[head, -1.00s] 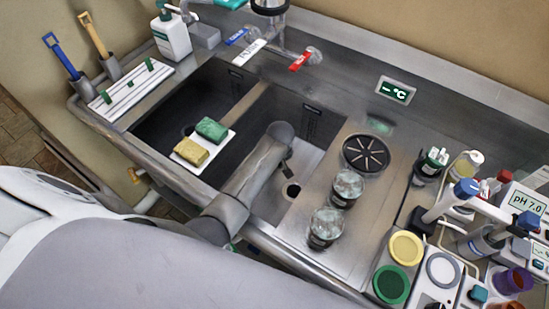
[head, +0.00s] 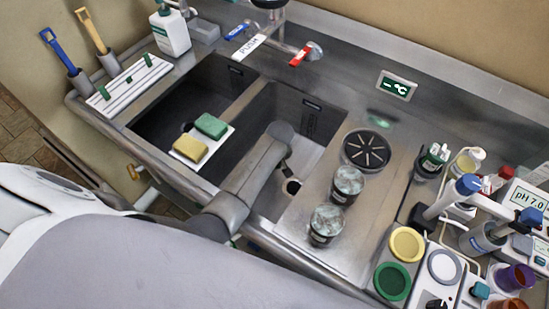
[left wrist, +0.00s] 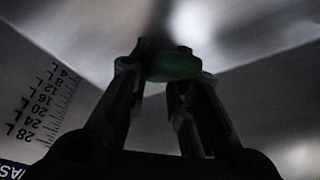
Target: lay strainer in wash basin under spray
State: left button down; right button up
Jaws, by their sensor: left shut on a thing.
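My left arm reaches into the right-hand wash basin (head: 318,140), and its gripper (head: 287,160) is mostly hidden behind the arm in the head view. In the left wrist view my left gripper (left wrist: 157,74) is shut on a dark green piece (left wrist: 174,66). This looks like the strainer's handle, but the rest of the strainer cannot be made out. Grey basin walls surround the gripper, with a litre scale (left wrist: 45,105) on the left wall. The spray tap (head: 270,4) is cut off at the top of the head view. My right gripper is out of view.
A divider separates the left basin (head: 165,115), where a tray holds a green sponge (head: 210,126) and a yellow sponge (head: 188,148). Two jars (head: 327,225) stand on the drainboard right of the wash basin. Bottles and instruments crowd the far right.

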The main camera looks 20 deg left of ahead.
pick_arm(q)
jog(key=shift+s+f, duration=0.2)
jog(key=shift+f, duration=0.2)
jog(key=c, duration=1.7)
grip_release()
jog(key=o, duration=0.4)
jog(key=shift+w, duration=0.25)
jog(key=shift+o, duration=0.2)
jog(key=shift+o, duration=0.5)
jog(key=shift+r, duration=0.1)
jog(key=shift+o, duration=1.2)
jog(key=o, duration=0.7)
